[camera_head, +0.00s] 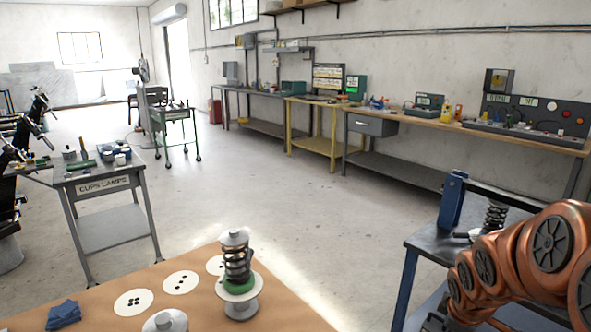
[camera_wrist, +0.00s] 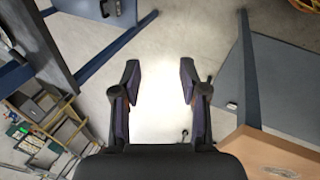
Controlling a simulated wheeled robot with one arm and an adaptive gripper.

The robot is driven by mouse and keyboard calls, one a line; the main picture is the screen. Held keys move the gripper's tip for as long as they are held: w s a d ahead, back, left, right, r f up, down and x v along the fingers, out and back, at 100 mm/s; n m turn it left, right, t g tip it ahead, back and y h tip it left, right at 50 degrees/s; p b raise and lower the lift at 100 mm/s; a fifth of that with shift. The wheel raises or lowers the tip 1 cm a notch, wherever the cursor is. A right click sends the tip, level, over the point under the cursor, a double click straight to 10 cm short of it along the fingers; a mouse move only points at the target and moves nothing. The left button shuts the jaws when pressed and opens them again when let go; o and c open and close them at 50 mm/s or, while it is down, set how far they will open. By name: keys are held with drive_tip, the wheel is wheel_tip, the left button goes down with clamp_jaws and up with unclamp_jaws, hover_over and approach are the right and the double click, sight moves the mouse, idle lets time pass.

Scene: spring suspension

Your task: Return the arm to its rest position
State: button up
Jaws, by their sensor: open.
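My arm, with copper-coloured joints, is folded at the lower right of the head view. My gripper shows in the wrist view (camera_wrist: 160,82), its two dark fingers apart with nothing between them, over bare floor. It is not clearly visible in the head view. A spring suspension assembly (camera_head: 237,262) stands upright on the wooden table (camera_head: 205,300) in front, with a dark coil, a green ring and a pale round base. Another dark spring (camera_head: 495,215) stands on the blue-framed bench (camera_head: 422,242) at the right, partly behind my arm.
White discs with holes (camera_head: 133,303) and a blue cloth-like item (camera_head: 63,313) lie on the wooden table. A cart labelled "CUPS LAMPS" (camera_head: 104,185) stands at the left. Workbenches (camera_head: 465,127) line the back wall. The middle floor (camera_head: 270,190) is clear.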

drive_tip(key=s+a+r+m+g+p, duration=0.2)
drive_tip(key=s+a+r+m+p, duration=0.1)
drive_tip(key=s, duration=0.6)
drive_tip(key=s+a+r+m+g+y+p, duration=0.1)
drive_tip(key=s+a+r+m+g+p, duration=0.1)
drive_tip(key=s+a+r, duration=0.4)
drive_tip(key=s+a+r+m+g+y+p, duration=0.1)
drive_tip(key=s+a+r+m+p, duration=0.3)
drive_tip(key=s+a, duration=0.3)
drive_tip(key=s, duration=0.4)
drive_tip(key=shift+s+r+m+g+p, duration=0.3)
drive_tip(key=shift+r+g+p, duration=0.05)
drive_tip(key=shift+g+p, duration=0.05)
drive_tip(key=shift+a, duration=0.1)
